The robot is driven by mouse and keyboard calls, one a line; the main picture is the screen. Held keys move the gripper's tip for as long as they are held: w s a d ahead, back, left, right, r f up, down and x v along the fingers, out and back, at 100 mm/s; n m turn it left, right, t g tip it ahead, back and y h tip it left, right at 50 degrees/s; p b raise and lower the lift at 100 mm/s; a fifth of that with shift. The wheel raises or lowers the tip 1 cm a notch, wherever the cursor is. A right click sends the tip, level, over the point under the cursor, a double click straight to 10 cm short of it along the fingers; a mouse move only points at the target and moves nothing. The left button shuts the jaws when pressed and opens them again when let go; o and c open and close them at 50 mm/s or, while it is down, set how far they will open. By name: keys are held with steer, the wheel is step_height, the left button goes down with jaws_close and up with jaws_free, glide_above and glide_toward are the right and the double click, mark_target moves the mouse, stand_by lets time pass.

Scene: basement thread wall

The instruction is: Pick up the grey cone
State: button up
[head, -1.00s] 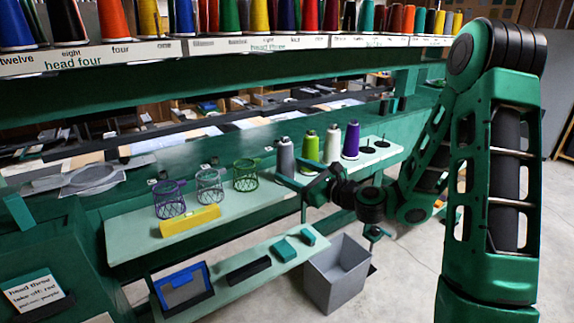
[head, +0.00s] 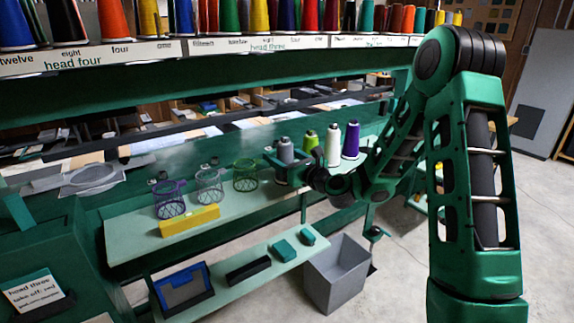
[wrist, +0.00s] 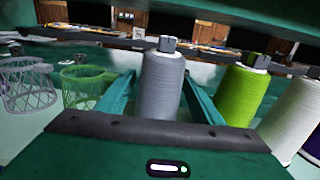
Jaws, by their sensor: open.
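The grey cone (wrist: 162,85) stands upright on the shelf in the wrist view, between the two open fingers of my gripper (wrist: 160,92). A finger lies on each side of it, and I cannot tell whether either touches. Its lower part is hidden behind my gripper's body. In the head view the grey cone (head: 285,150) shows its upper part, with my gripper (head: 280,168) around its lower part.
A green cone (head: 310,142), a white cone (head: 333,146) and a purple cone (head: 351,141) stand to the right. The green wire basket (head: 245,175) is close on the left. A yellow block (head: 189,220) lies on the shelf. A grey bin (head: 338,275) stands below.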

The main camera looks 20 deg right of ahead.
steer(key=shift+x, duration=1.15)
steer(key=c, duration=1.2)
steer(key=shift+r, duration=5)
